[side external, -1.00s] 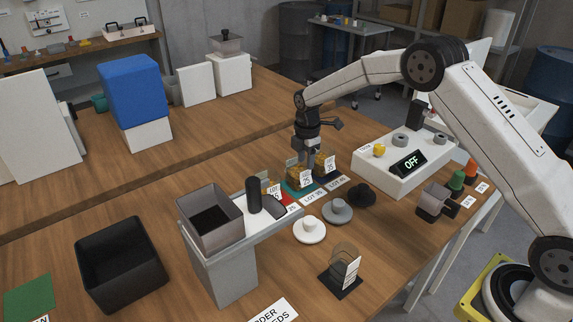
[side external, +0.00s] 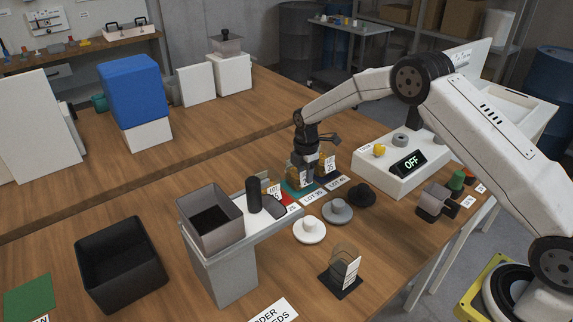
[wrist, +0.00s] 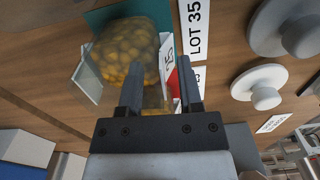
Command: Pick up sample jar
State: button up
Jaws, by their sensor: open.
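The sample jar (wrist: 126,48) is a clear vessel full of round yellow-brown pieces. It stands on a teal mat (wrist: 97,20) beside the LOT 35 label (wrist: 193,28). My gripper (wrist: 160,74) is open, its fingers reaching down at the jar. In the side view my gripper (side external: 304,172) is low over the middle mat and hides much of the jar. I cannot tell whether the fingers touch it.
Grey (side external: 338,211), white (side external: 310,231) and black (side external: 362,193) knobbed lids lie in front. A grey hopper (side external: 211,218) stands left, a control box (side external: 408,163) right.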

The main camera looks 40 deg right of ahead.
grip_shut()
dwell(1.3)
